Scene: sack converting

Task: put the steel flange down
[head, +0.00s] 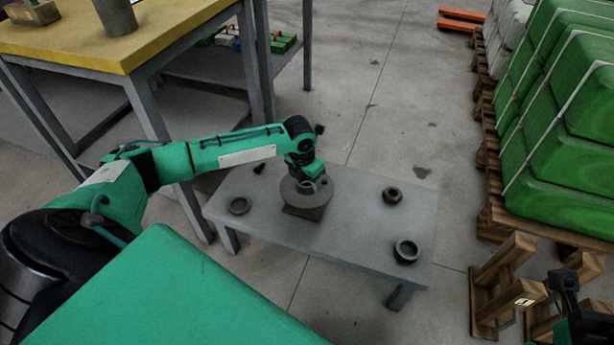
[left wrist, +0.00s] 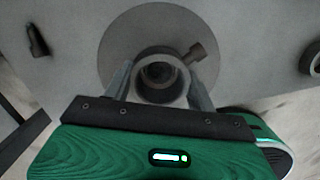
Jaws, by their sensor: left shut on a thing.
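The steel flange shows as a wide grey disc (head: 318,203) with a raised round collar in its middle, over the low grey table. In the left wrist view the collar (left wrist: 160,78) is between my fingers, with the disc around it and a short stub at its right. My left gripper (head: 308,180) points down and is shut on the collar. A dark square block (head: 303,214) shows under the disc; I cannot tell whether they touch. A dark part of my right arm or gripper (head: 566,292) is at the lower right; its fingers are not clear.
A yellow-topped bench (head: 75,45) stands behind left. Green sacks (head: 560,130) on wooden pallets stand at right.

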